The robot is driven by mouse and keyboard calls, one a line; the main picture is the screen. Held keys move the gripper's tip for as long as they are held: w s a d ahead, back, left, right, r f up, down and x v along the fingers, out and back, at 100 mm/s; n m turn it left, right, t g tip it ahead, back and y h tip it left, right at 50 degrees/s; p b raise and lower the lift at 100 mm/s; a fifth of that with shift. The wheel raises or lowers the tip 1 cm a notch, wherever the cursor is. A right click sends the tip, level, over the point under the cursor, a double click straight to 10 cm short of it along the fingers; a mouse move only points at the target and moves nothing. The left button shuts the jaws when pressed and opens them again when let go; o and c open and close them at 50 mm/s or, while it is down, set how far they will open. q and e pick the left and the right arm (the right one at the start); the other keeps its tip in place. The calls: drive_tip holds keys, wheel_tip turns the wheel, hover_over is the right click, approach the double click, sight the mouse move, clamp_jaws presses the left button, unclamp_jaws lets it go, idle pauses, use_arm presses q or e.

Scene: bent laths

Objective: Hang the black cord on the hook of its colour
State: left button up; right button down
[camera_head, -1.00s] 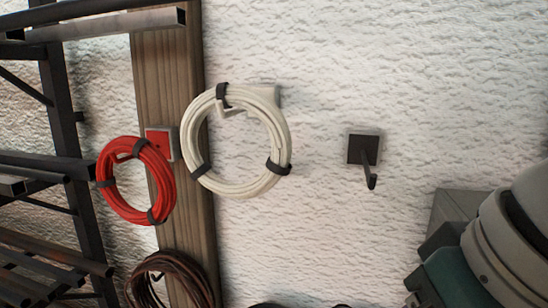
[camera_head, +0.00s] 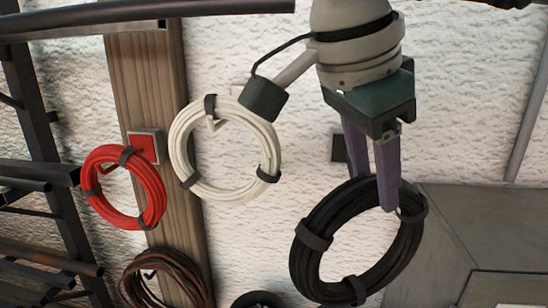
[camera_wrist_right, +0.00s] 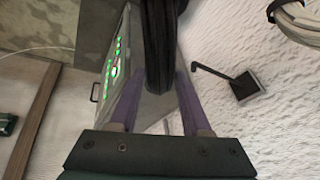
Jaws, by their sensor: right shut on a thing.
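The black cord (camera_head: 310,241) is a coil bound with dark bands, in the lower right middle of the head view. My right gripper (camera_head: 374,190) is shut on its top edge, and the coil hangs tilted below the purple fingers. In the right wrist view the cord (camera_wrist_right: 158,50) stands edge-on between the fingers (camera_wrist_right: 155,95). The black hook (camera_head: 338,148) is mostly hidden behind my right gripper in the head view. In the right wrist view its square plate and bent arm (camera_wrist_right: 243,86) show to the right of the cord, apart from it. My left gripper is not in view.
A white coil (camera_head: 180,150) hangs beside the black hook, to its left. A red coil (camera_head: 95,190) hangs by a red plate (camera_head: 145,147) on the wooden post (camera_head: 140,75). A brown coil (camera_head: 130,283) is lower. A metal rack (camera_head: 35,110) stands left, a grey panelled surface (camera_head: 440,240) right.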

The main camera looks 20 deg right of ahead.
drive_tip(key=w+d+f+b, duration=0.3)
drive_tip(key=w+d, duration=0.3)
drive_tip(key=w, duration=0.3)
drive_tip(key=shift+w, duration=0.4)
idle(1.1)
drive_tip(key=shift+f, duration=0.1)
idle(0.5)
